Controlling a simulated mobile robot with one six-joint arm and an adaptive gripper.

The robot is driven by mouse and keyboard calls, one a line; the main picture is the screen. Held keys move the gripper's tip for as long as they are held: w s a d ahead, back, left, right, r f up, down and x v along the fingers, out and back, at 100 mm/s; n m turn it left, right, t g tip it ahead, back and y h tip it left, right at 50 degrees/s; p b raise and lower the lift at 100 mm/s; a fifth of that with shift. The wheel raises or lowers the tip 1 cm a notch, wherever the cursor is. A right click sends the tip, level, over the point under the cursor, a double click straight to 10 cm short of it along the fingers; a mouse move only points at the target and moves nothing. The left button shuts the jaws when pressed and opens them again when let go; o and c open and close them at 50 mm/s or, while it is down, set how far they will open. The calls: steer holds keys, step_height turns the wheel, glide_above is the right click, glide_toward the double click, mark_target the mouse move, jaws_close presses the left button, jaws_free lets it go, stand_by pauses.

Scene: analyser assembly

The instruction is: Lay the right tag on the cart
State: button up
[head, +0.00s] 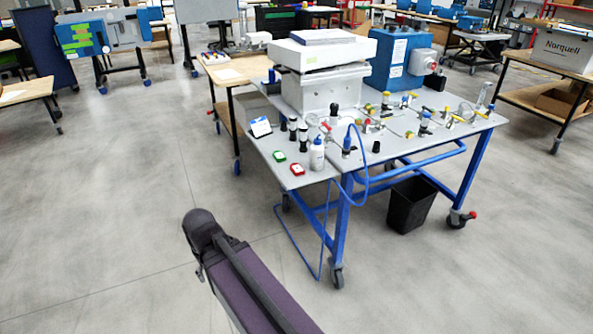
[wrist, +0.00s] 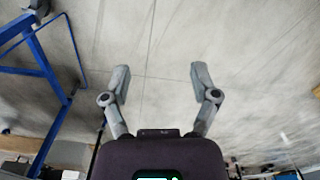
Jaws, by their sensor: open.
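A grey-topped cart (head: 262,150) on blue legs with casters stands right of centre in the head view. Two small tag-like pieces lie near its front left corner: a green one with white (head: 279,157) and a red one with white (head: 297,169), nearer the front. I cannot tell for certain that these are the tags. My gripper (wrist: 160,75) shows in the wrist view with its two fingers spread and nothing between them, over bare floor. In the head view my purple arm is low in front of the cart, apart from it; the fingers do not show there.
A white bottle (head: 317,155), dark cylinders (head: 303,137) and a small white-and-blue display (head: 261,127) stand near the tags. A blue hose (head: 364,185) hangs off the front edge. A black bin (head: 409,204) stands beneath. The floor before the cart is clear.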

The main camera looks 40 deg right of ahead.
steer(key=w+d+r+m+t+p, duration=0.1)
steer(key=w+d+r+p, duration=0.35)
steer(key=d, duration=0.55)
steer(key=w+d+r+t+p, duration=0.1)
steer(key=w+d+r+p, duration=0.4)
steer(key=d, duration=0.4)
steer(key=w+d+r+m+t+p, duration=0.1)
steer(key=w+d+r+p, duration=0.2)
steer(key=d+r+p, duration=0.5)
steer(key=d+r+t+h+p, duration=0.1)
steer(key=d+r, duration=0.1)
steer(key=d, duration=1.3)
steer(key=shift+r+m, duration=0.25)
steer(key=shift+m, duration=0.05)
steer(key=shift+d+f, duration=0.1)
steer(key=b, duration=0.8)
glide_above(296, 167)
steer(key=s, duration=0.2)
step_height(296, 167, down, 8)
steer(key=shift+r, duration=0.1)
steer(key=shift+a+b+x, duration=0.2)
steer(key=shift+b+x, duration=2.25)
steer(key=shift+x, duration=0.15)
